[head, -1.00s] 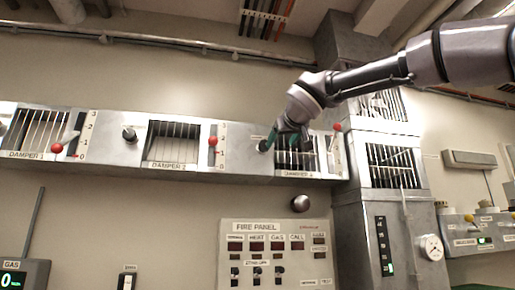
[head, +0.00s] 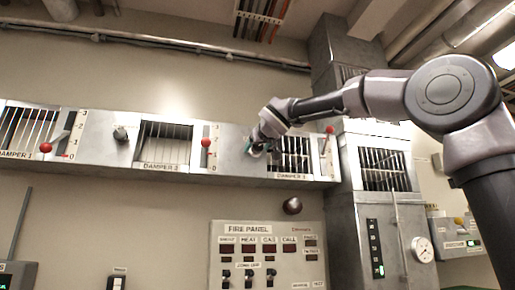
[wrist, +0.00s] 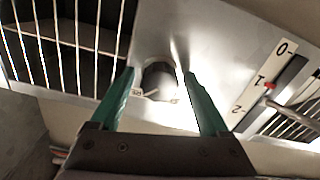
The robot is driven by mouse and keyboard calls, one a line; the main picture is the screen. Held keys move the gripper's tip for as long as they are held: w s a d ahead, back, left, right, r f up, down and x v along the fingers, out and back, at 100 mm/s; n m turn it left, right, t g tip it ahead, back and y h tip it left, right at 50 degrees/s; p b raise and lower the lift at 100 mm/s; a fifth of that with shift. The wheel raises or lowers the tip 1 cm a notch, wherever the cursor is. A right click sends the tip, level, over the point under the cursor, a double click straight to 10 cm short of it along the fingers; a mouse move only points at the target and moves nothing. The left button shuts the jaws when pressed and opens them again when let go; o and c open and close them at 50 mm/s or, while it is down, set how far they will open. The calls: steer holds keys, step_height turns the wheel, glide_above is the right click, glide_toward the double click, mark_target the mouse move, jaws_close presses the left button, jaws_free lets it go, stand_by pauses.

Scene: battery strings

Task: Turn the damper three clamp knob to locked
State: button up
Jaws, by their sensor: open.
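The damper three clamp knob (wrist: 158,80) is dark and round in the wrist view, on the bare metal panel beside a barred opening. A small label, too small to read, is by its base. My gripper (wrist: 158,75) is open, with one green finger on each side of the knob and visible gaps between. In the head view my gripper (head: 254,150) is at the panel just left of the damper three grille (head: 291,154), and mostly hides the knob there.
The damper two scale (wrist: 264,84) with its slot and lever is right in the wrist view. In the head view the red-ended damper two lever (head: 206,143) and another clamp knob (head: 121,132) are to the left. The fire panel (head: 267,255) is below.

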jaws_close()
steer(key=shift+n, duration=0.3)
steer(key=n, duration=0.8)
steer(key=shift+n, duration=0.4)
steer(key=n, duration=0.4)
steer(key=shift+f+n, duration=0.1)
steer(key=shift+n, duration=2.1)
